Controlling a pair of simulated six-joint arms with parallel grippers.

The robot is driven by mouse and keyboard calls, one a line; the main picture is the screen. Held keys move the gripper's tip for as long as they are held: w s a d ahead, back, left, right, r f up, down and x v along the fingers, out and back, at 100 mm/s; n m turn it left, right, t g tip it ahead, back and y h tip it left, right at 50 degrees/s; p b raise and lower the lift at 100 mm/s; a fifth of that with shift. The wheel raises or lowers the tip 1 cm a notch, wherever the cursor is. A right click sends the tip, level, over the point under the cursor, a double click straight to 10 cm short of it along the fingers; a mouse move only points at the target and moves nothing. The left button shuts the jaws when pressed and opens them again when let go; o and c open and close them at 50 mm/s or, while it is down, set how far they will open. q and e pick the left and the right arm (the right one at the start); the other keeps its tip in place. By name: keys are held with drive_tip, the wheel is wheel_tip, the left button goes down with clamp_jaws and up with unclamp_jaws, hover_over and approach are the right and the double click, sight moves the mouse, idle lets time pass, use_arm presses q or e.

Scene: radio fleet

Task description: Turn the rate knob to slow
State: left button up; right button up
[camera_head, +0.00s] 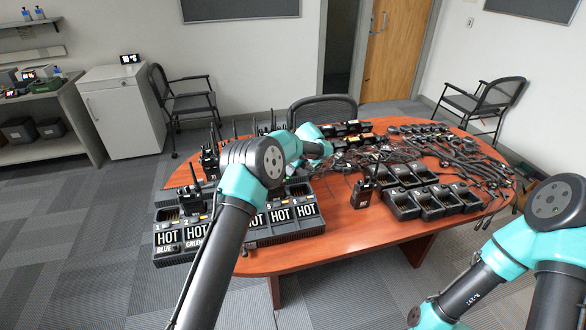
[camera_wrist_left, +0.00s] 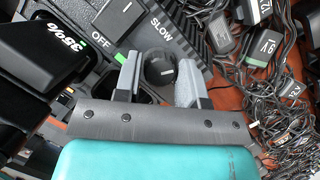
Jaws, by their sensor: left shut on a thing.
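The round black rate knob (camera_wrist_left: 160,68) shows in the left wrist view between the fingers of my left gripper (camera_wrist_left: 160,82). The gripper is shut on the knob, a grey finger on each side. A short pale mark shows on the knob's face. The white word SLOW (camera_wrist_left: 161,34) is printed on the dark panel just above the knob. In the head view, my left arm reaches over the table, and its own links hide the knob and the fingertips. My right arm shows at the lower right there, but its gripper is out of sight.
A switch panel marked OFF (camera_wrist_left: 103,58) lies left of the knob. Tangled cables and adapters (camera_wrist_left: 262,45) crowd the right. In the head view, charger docks marked HOT (camera_head: 283,214), a handheld radio (camera_head: 362,193) and empty docks (camera_head: 436,200) stand on the wooden table (camera_head: 340,236).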

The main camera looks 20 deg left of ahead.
use_arm(q)
drive_tip(key=n, duration=0.2)
drive_tip(key=n+g, duration=0.1)
drive_tip(key=n, duration=0.1)
drive_tip(key=shift+w+n+g, duration=0.1)
drive_tip(key=shift+n+g, duration=1)
drive_tip(key=shift+n, duration=1.5)
drive_tip(key=o, duration=0.8)
drive_tip(key=shift+o, duration=0.2)
